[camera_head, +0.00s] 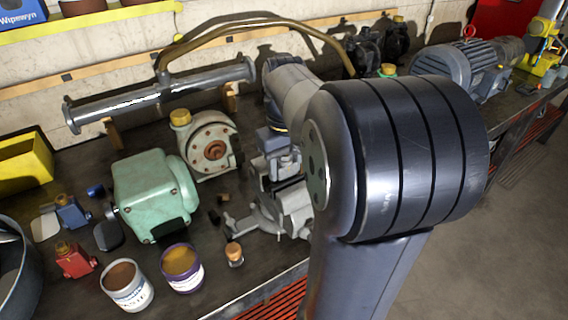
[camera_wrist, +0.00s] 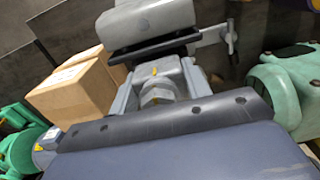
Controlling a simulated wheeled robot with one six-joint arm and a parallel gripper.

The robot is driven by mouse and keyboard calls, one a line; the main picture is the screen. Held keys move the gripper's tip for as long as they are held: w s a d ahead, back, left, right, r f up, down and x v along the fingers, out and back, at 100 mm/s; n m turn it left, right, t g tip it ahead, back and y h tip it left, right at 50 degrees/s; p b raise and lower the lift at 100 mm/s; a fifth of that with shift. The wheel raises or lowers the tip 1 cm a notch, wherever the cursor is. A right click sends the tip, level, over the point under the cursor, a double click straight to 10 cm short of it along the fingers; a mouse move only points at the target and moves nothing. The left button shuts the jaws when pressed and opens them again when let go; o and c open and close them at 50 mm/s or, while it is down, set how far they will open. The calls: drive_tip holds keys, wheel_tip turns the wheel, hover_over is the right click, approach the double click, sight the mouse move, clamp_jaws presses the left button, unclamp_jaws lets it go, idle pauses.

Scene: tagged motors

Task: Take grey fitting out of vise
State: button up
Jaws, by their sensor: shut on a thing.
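The grey vise (camera_head: 288,205) stands on the dark bench near its front edge, partly hidden behind my arm. My gripper (camera_head: 281,153) is directly above the vise and points down, shut on the grey fitting. In the wrist view the grey fitting (camera_wrist: 158,88) shows a hexagonal part and small yellow marks. It lies between a dark bolted strip below and a rounded grey block above. I cannot tell whether the fitting still touches the vise jaws.
A green motor box (camera_head: 153,193) and a pale green pump (camera_head: 208,145) stand left of the vise. Two open cans, one white (camera_head: 128,287) and one purple (camera_head: 182,268), stand near the front. A cardboard box (camera_wrist: 75,88) shows in the wrist view. A large motor (camera_head: 455,70) is at the back right.

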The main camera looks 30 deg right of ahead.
drive_tip(key=shift+r, duration=0.15)
wheel_tip(320, 180, up, 10)
drive_tip(key=p, duration=0.9)
idle(0.5)
